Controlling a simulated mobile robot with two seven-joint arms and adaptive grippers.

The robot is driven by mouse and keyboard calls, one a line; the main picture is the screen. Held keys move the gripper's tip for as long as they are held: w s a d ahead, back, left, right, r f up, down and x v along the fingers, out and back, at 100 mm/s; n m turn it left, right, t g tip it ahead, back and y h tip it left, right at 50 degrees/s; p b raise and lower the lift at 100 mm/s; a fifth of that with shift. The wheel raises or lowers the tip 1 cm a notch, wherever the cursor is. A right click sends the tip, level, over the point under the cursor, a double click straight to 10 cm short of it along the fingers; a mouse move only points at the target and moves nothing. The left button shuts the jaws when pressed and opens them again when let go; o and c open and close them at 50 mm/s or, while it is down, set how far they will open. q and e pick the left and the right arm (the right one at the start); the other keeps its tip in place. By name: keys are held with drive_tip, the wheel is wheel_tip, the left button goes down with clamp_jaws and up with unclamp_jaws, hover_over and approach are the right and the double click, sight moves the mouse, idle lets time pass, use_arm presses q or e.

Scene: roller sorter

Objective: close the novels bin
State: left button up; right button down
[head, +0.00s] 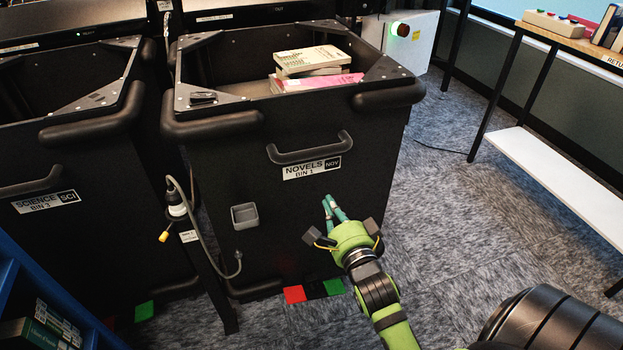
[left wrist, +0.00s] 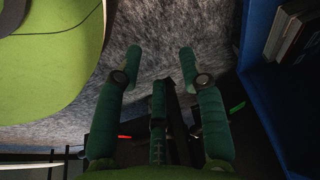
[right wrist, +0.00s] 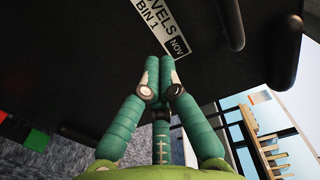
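The novels bin (head: 300,215) is a large black bin with an open top, a front handle (head: 310,149) and a white label (head: 311,169) reading NOVELS BIN 1. Several books (head: 312,68) lie inside it. My right gripper (head: 333,206) is in front of the bin's front face, below and right of the label. In the right wrist view its fingers (right wrist: 159,65) are together and empty, pointing at the face near the label. I cannot tell whether they touch it. My left gripper (left wrist: 172,62) shows only in its wrist view, with fingers apart and empty above the carpet.
The science bin (head: 90,235) stands to the left, with a post and hanging cable (head: 176,205) between the bins. A blue shelf (head: 30,270) with books is at lower left. A bench (head: 570,40) stands at right. Carpet (head: 450,215) right of the novels bin is clear.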

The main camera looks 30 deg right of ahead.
sight(311, 169)
use_arm(q)
drive_tip(key=shift+s+d+r+g+b, duration=0.1)
drive_tip(key=shift+s+r+g+b, duration=0.25)
drive_tip(key=shift+b, duration=0.2)
use_arm(e)
drive_tip(key=x, duration=1)
drive_tip(key=shift+w+a, duration=0.1)
drive_tip(key=shift+w, duration=0.2)
